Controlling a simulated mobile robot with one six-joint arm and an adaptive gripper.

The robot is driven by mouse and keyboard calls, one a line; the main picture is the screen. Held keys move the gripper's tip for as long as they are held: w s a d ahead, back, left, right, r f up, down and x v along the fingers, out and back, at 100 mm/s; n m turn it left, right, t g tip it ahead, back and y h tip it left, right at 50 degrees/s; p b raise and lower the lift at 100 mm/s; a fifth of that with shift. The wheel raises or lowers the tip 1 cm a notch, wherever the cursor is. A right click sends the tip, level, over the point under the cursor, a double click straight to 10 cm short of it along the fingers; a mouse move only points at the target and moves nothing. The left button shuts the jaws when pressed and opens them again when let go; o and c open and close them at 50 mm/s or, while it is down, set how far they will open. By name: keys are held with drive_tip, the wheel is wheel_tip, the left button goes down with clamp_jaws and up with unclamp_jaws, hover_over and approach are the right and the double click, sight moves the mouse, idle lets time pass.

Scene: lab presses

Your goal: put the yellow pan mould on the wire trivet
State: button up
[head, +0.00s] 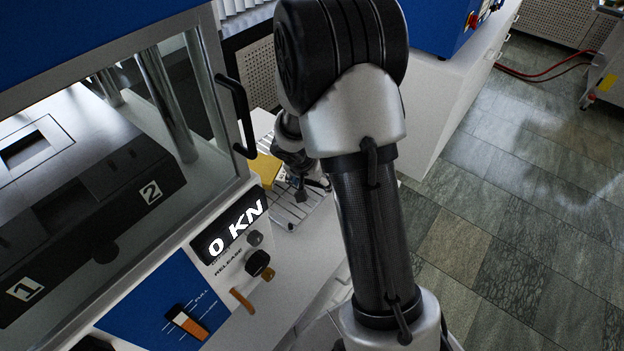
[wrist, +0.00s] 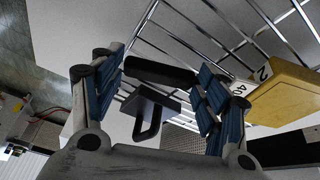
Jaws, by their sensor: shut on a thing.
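The yellow pan mould (head: 265,168) shows as a flat yellow block left of my gripper in the head view. It also shows at the right edge of the wrist view (wrist: 287,97), outside my fingers. The wire trivet (head: 291,212) lies on the pale counter below my gripper; its shiny wires (wrist: 230,38) cross the top of the wrist view. My gripper (head: 304,190) is shut on a black bar-like piece (wrist: 160,72), seen between its blue-padded fingers (wrist: 162,85). A black block with a loop handle (wrist: 150,124) shows just below it; I cannot tell whether they are joined.
A press with a glass door and black door handle (head: 238,116) stands close on the left. Its front panel (head: 225,235) reads 0 KN. A white cabinet (head: 452,100) stands behind. White number tags (wrist: 241,88) sit beside the yellow block. Open floor lies right.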

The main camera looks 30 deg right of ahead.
drive_tip(key=shift+f, duration=0.35)
drive_tip(key=o, duration=1.4)
drive_tip(key=shift+c, duration=0.2)
drive_tip(key=shift+f, duration=0.1)
drive_tip(key=v, duration=1.2)
